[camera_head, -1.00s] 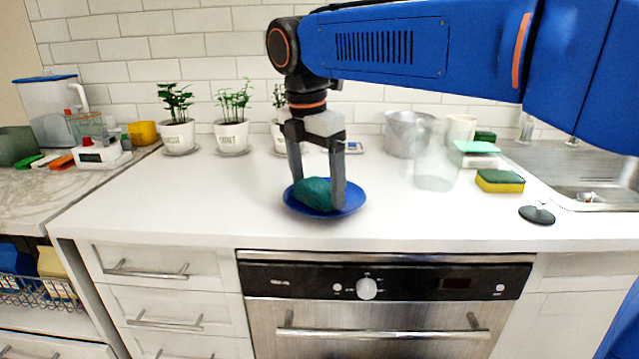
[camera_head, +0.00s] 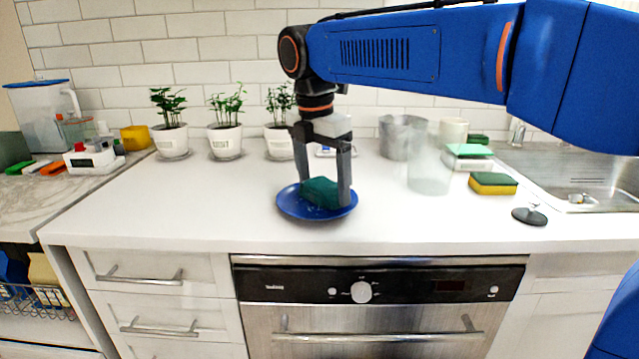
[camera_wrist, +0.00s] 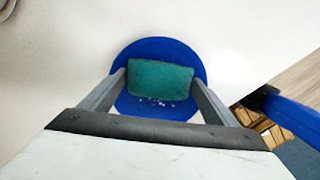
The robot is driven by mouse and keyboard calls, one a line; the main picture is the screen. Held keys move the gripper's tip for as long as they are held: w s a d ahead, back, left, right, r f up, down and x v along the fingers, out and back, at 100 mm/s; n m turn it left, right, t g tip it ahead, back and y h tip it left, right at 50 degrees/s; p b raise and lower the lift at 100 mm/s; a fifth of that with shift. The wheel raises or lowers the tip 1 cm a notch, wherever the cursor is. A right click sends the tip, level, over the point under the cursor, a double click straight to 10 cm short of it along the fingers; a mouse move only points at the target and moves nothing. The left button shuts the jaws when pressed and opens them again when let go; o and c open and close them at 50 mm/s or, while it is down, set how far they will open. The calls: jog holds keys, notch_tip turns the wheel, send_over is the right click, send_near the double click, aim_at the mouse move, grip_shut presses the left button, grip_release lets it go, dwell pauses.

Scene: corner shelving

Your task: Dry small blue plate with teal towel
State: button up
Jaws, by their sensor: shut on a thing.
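The small blue plate (camera_head: 290,205) lies on the white counter above the oven. The teal towel (camera_head: 319,191), a folded block, is over the plate between my fingers. My gripper (camera_head: 325,200) points down and is shut on the towel at its two ends. In the wrist view the towel (camera_wrist: 160,78) covers the middle of the plate (camera_wrist: 155,48), and small pale specks or drops show on the plate just below it. Whether the towel presses on the plate is hard to tell.
Potted plants (camera_head: 224,140) stand along the back wall. To the right are a clear glass (camera_head: 430,172), a grey metal pot (camera_head: 398,137), a yellow-green sponge (camera_head: 493,184), a black stopper (camera_head: 529,215) and the sink (camera_head: 590,180). The counter left of the plate is clear.

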jog(key=shift+s+d+f, duration=0.1)
jog(key=shift+s+a, duration=0.55)
jog(key=shift+s, duration=0.1)
jog(key=shift+s+a, duration=0.45)
jog(key=shift+s, duration=0.3)
jog(key=shift+s+r, duration=0.2)
jog(key=shift+w+d+f, duration=0.2)
jog(key=shift+w+d, duration=1)
